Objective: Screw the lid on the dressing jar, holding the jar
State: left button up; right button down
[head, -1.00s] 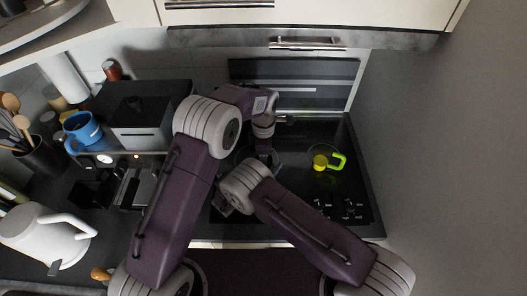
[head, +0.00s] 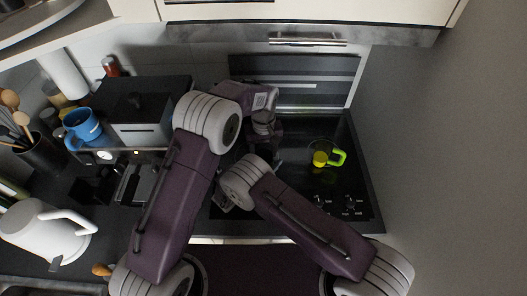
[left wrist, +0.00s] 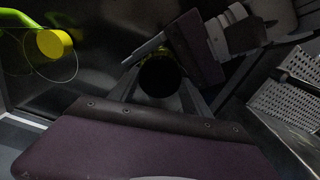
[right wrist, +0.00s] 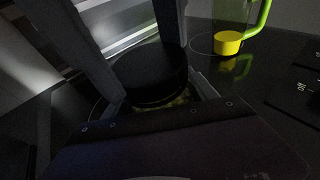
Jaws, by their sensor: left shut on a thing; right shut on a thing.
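A dark round lid (right wrist: 150,72) sits on top of the dressing jar (right wrist: 178,102), whose yellow-green glass shows just under it in the right wrist view. My left gripper (left wrist: 160,88) is shut on the lid from above; the lid's dark top (left wrist: 160,76) shows between its fingers. My right gripper (right wrist: 158,92) is shut around the jar below the lid from the side. In the head view my left gripper (head: 276,158) points down over the black hob, and my arms hide the jar and lid. I cannot tell how tightly the lid is seated.
A glass cup with a green handle and yellow contents (head: 321,159) stands on the hob to the right. A backsplash panel (head: 300,75) rises behind.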

pick_arm(q)
jog(key=m, duration=0.6)
jog(key=shift+m, duration=0.4)
jog(key=m, duration=0.3)
jog(key=shift+m, duration=0.3)
jog(key=m, duration=0.9)
jog(key=shift+m, duration=0.3)
jog(key=o, duration=1.5)
jog(key=shift+o, duration=0.2)
